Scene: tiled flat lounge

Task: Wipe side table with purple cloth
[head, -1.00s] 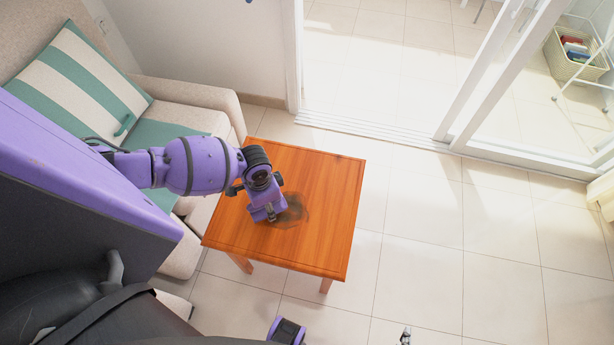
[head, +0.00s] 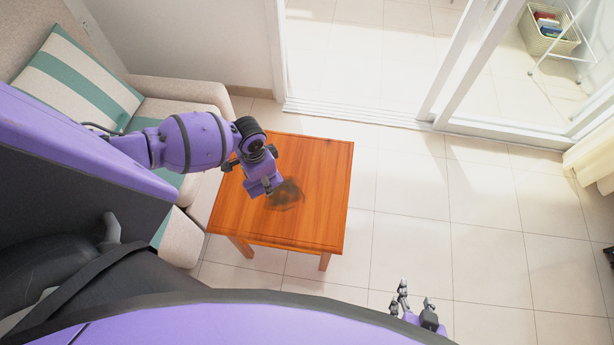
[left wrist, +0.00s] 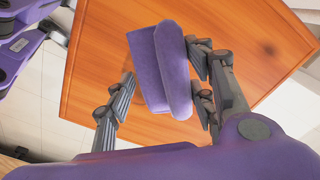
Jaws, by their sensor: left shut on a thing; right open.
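The orange-brown wooden side table (head: 310,165) stands in front of the sofa, with a dark smudge (head: 287,195) near the middle of its top. My left gripper (head: 264,189) is low over the top, just left of the smudge. In the left wrist view it is shut on the folded purple cloth (left wrist: 158,72), with the tabletop (left wrist: 98,60) behind. The cloth is hidden or indistinct in the head view; I cannot tell whether it touches the table. My right gripper (head: 414,308) is open and empty at the lower right, away from the table.
A beige sofa (head: 180,95) with a green-and-white striped cushion (head: 80,85) stands left of the table, close to its edge. A white sliding door frame (head: 350,112) is behind. A basket (head: 548,35) stands far right. The tiled floor right of the table is clear.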

